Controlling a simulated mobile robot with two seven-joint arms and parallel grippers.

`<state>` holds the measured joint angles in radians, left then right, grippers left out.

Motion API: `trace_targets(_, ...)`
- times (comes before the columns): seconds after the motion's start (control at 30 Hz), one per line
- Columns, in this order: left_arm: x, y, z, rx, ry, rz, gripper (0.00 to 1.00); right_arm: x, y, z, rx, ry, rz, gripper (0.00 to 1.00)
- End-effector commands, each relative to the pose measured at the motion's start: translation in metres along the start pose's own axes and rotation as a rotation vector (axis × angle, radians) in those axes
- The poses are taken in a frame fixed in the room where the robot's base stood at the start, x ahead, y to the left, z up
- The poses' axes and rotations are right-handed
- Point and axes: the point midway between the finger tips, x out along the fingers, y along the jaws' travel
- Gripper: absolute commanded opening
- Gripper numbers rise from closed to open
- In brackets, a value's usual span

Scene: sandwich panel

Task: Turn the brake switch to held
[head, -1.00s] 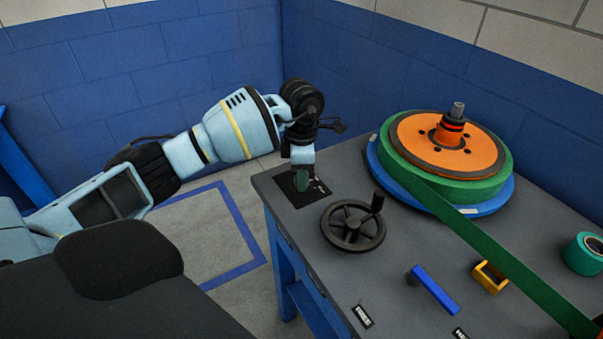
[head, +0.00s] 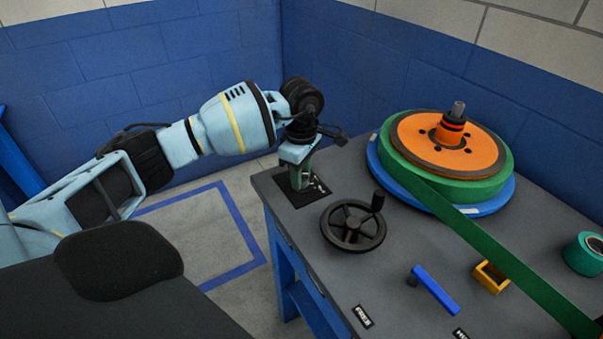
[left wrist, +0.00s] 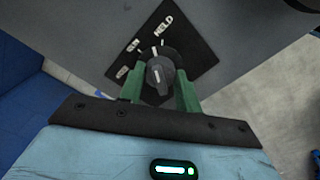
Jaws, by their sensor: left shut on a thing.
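The brake switch (left wrist: 157,73) is a dark grey knob with a white pointer line on a black label plate (left wrist: 190,45). The plate carries white words, one reading HELD at the upper right; the others are hard to read. The knob's pointer line leans slightly left of the HELD word in the left wrist view. My left gripper (left wrist: 160,88) has green fingers shut on the knob from both sides. In the head view my left gripper (head: 299,179) points down over the plate (head: 318,186) at the table's far left corner and hides the knob. My right gripper is not in view.
A black handwheel (head: 353,226) with an upright handle stands close to the plate. An orange and green reel (head: 448,140) sits on a blue disc behind it. A blue lever (head: 437,290), a yellow bracket (head: 491,277) and a green roll (head: 584,254) are further right.

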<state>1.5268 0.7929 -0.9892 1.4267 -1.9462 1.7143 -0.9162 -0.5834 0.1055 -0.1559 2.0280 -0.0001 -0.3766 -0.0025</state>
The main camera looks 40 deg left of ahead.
Motion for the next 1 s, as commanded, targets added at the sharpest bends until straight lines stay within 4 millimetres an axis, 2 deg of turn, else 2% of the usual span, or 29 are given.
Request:
trace_targets(0.43,0.0003,0.0002,-0.0001,0.278,0.001,0.001,0.11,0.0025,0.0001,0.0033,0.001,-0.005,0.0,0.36)
trace_targets(1.0,-0.0001,0.0001,0.0,0.342,0.0,0.001,0.11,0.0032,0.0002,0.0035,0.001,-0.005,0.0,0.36)
